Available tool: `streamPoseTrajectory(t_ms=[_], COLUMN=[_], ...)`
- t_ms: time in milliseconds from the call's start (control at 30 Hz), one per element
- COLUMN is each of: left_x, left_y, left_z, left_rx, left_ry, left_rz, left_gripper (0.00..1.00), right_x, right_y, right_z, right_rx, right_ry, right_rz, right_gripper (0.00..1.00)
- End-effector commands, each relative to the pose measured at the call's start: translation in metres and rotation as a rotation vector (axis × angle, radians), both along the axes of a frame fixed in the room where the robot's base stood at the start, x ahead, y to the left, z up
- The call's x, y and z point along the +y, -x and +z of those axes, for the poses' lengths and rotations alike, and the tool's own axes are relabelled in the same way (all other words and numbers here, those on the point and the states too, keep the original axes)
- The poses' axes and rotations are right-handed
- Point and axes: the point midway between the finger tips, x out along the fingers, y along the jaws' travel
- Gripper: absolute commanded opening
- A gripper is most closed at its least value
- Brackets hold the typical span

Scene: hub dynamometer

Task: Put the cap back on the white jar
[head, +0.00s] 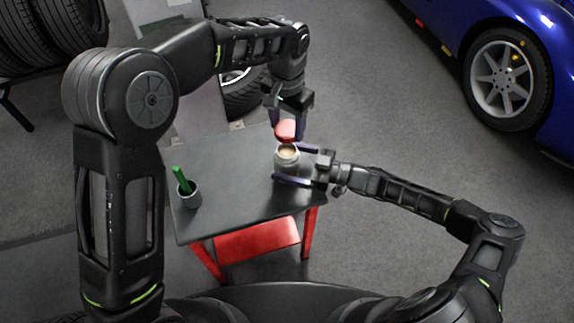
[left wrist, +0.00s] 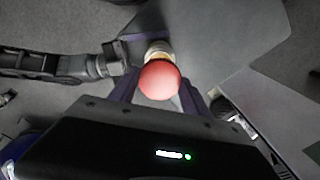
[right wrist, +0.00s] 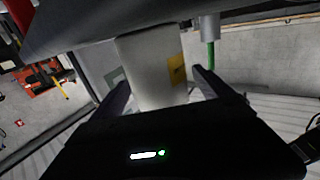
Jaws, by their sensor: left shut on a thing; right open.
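The white jar (head: 286,163) stands upright on the dark table top (head: 235,175), its mouth open with tan contents showing. In the right wrist view the jar (right wrist: 148,72) is a pale cylinder with a yellow label. The red cap (head: 285,130) is in my left gripper (head: 287,123), just above the jar's mouth and slightly toward its far side. In the left wrist view the cap (left wrist: 159,80) sits between the fingers and hides part of the jar (left wrist: 158,50). My right gripper (head: 288,163) is open, its fingers on either side of the jar.
A grey cup (head: 189,197) with a green stick-like object (head: 180,178) stands at the table's left. The table has red legs and a red lower shelf (head: 255,241). Tyres (head: 50,35) are at the upper left. A blue car (head: 480,20) is at the upper right.

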Motion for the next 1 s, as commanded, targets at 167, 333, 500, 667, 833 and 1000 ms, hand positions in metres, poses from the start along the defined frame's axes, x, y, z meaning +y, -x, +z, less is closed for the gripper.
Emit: streamPoseTrajectory(t_ms=[167, 333, 500, 667, 833, 1000], left_x=[0.0000, 0.0000, 0.0000, 0.0000, 0.0000, 0.0000], left_y=[0.0000, 0.0000, 0.0000, 0.0000, 0.0000, 0.0000], left_z=[0.0000, 0.0000, 0.0000, 0.0000, 0.0000, 0.0000], left_rx=[0.000, 0.000, 0.000, 0.000, 0.000, 0.000], left_ry=[0.000, 0.000, 0.000, 0.000, 0.000, 0.000], left_rz=[0.000, 0.000, 0.000, 0.000, 0.000, 0.000], left_gripper=[0.12, 0.12, 0.12, 0.12, 0.12, 0.12], right_x=[0.0013, 0.0010, 0.0009, 0.0009, 0.0009, 0.0008], right_y=[-0.0006, -0.0004, -0.0004, -0.0004, -0.0004, -0.0003], right_z=[0.0000, 0.0000, 0.0000, 0.0001, 0.0000, 0.0000], right_rx=[0.000, 0.000, 0.000, 0.000, 0.000, 0.000], right_ry=[0.000, 0.000, 0.000, 0.000, 0.000, 0.000], right_rz=[-0.001, -0.001, -0.001, 0.000, 0.000, -0.001], right_gripper=[0.90, 0.85, 0.71, 0.58, 0.44, 0.30])
